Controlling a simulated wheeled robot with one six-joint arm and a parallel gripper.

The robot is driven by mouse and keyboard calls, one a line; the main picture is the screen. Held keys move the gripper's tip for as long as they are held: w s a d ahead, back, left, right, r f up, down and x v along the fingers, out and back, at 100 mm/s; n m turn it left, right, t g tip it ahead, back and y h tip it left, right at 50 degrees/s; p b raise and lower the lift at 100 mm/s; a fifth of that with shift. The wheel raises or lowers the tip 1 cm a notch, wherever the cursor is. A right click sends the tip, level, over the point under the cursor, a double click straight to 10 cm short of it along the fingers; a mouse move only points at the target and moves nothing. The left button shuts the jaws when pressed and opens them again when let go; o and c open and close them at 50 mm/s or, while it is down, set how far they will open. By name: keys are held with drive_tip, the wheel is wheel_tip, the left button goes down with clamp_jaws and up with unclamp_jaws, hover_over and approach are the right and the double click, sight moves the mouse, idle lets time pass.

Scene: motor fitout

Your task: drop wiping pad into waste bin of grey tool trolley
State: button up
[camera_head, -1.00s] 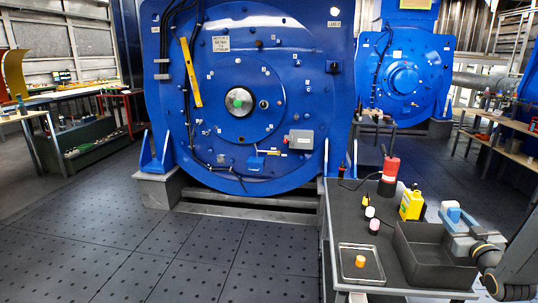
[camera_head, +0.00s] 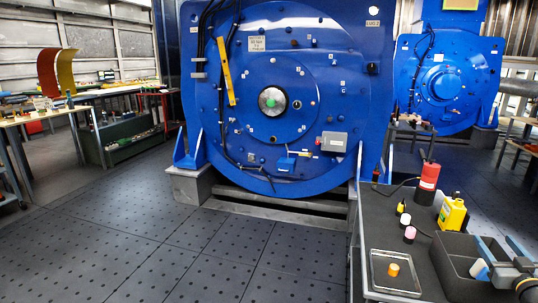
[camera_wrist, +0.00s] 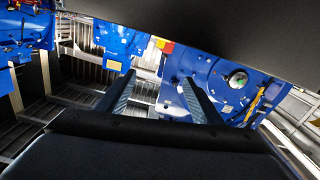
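The grey tool trolley (camera_head: 380,218) stands at the lower right of the head view. The dark open waste bin (camera_head: 446,268) sits on its top at the right. A small white piece, likely the wiping pad (camera_head: 480,268), shows low inside the bin's outline beside my gripper. Whether it rests on the bin floor is hard to tell. My gripper (camera_head: 506,249) is at the bin's right side, partly cut off by the frame. In the wrist view my gripper (camera_wrist: 158,88) has its two fingers wide apart with nothing between them.
On the trolley stand a red canister (camera_head: 427,184), a yellow bottle (camera_head: 452,212), small capped bottles (camera_head: 409,234) and a metal tray (camera_head: 394,274) with an orange-topped item. A big blue motor (camera_head: 290,95) stands behind. The floor (camera_head: 180,255) to the left is clear.

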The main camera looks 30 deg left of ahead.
drive_tip(key=v, duration=0.7)
drive_tip(key=shift+s, duration=0.35)
drive_tip(key=shift+d, duration=0.15)
drive_tip(key=s+a+r+m+g+h+p, duration=0.1)
drive_tip(key=s+g, duration=0.4)
drive_tip(key=s, duration=0.8)
drive_tip(key=s+a+r+m+g+h+p, duration=0.1)
drive_tip(key=s+r+g+p, duration=0.3)
drive_tip(key=s, duration=0.9)
drive_tip(key=s+a+r+m+g+h+p, duration=0.1)
drive_tip(key=s+r+g, duration=0.5)
drive_tip(key=s, duration=0.7)
drive_tip(key=m+g+h+p, duration=0.1)
drive_tip(key=m+g+h, duration=0.1)
drive_tip(key=shift+s+a+h, duration=0.15)
drive_tip(key=shift+a+h, duration=0.05)
drive_tip(key=shift+h, duration=0.1)
